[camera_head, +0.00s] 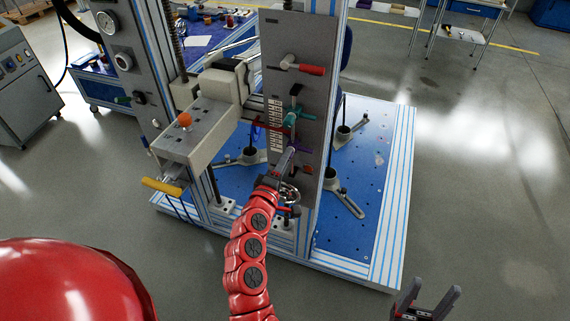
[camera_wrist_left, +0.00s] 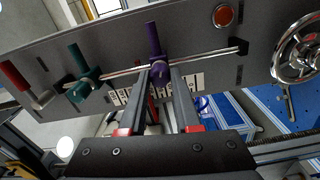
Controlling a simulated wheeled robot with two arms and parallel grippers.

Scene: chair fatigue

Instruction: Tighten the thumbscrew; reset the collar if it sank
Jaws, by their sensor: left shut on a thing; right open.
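The grey upright panel (camera_head: 282,48) carries a slim metal rod with a printed scale (camera_head: 275,125) beside it. A purple thumbscrew-like handle (camera_wrist_left: 154,40) and a teal handle (camera_wrist_left: 77,62) sit along the rod; the teal one also shows in the head view (camera_head: 297,117). My left gripper (camera_wrist_left: 164,72) is shut on the purple handle, its fingers around the lower part. In the head view, my left gripper (camera_head: 286,164) reaches the panel's lower half. My right gripper (camera_head: 428,298) is open and empty at the bottom right. Which part is the collar, I cannot tell.
A red handle (camera_head: 312,69) sits higher on the panel. A handwheel (camera_wrist_left: 298,52) and an orange-red button (camera_wrist_left: 225,16) are near the purple handle. A grey block with an orange knob (camera_head: 184,119) juts out left. The blue base plate (camera_head: 378,195) carries dark-footed supports. Floor at right is clear.

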